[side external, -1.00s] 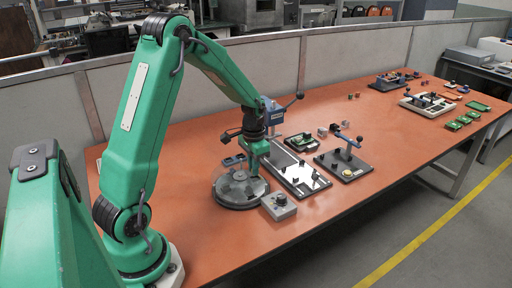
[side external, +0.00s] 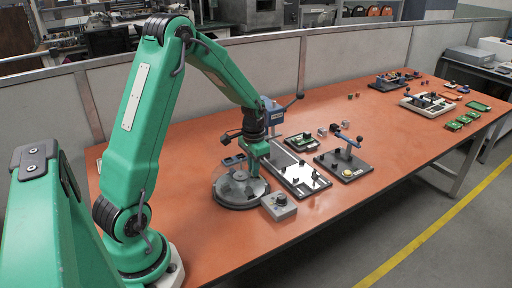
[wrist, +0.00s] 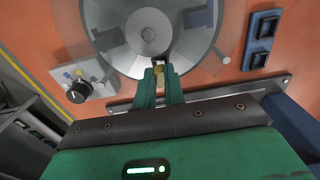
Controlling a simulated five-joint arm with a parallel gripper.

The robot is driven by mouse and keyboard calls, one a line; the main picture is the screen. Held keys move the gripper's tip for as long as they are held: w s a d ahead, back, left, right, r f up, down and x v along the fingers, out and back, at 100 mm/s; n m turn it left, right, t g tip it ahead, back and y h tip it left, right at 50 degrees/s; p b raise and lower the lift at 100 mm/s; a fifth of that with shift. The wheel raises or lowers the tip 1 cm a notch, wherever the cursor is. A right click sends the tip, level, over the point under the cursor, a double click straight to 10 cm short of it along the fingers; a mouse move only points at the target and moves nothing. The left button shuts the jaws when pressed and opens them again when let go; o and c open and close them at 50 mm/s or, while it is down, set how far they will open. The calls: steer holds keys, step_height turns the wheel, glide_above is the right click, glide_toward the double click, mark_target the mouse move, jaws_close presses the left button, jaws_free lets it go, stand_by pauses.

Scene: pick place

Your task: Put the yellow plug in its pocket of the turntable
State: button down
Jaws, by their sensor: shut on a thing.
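The turntable (side external: 240,204) is a grey round disc with a central hub and a clear cover, on the orange bench; it fills the top of the wrist view (wrist: 112,50). My gripper (wrist: 160,76) is shut on the small yellow plug (wrist: 159,71), which shows between the green fingertips. The fingertips are over the near edge of the disc, beside the hub. In the side view my gripper (side external: 257,166) is at the turntable's far right edge, and the plug is too small to make out. The pocket under the plug cannot be made out.
A grey control box (side external: 279,206) with a black knob stands close beside the turntable. A white-topped fixture plate (side external: 298,178) and a dark plate with a lever (side external: 343,165) lie to the right. A blue press (side external: 272,115) stands behind my gripper. The bench's front strip is clear.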

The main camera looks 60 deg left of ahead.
steer(key=shift+f, duration=0.75)
stand_by(2.1)
steer(key=c, duration=1.4)
jaws_free()
steer(key=c, duration=0.4)
steer(key=shift+o, duration=0.2)
steer(key=shift+r, duration=0.1)
steer(key=shift+r, duration=3.4)
steer(key=shift+r, duration=0.1)
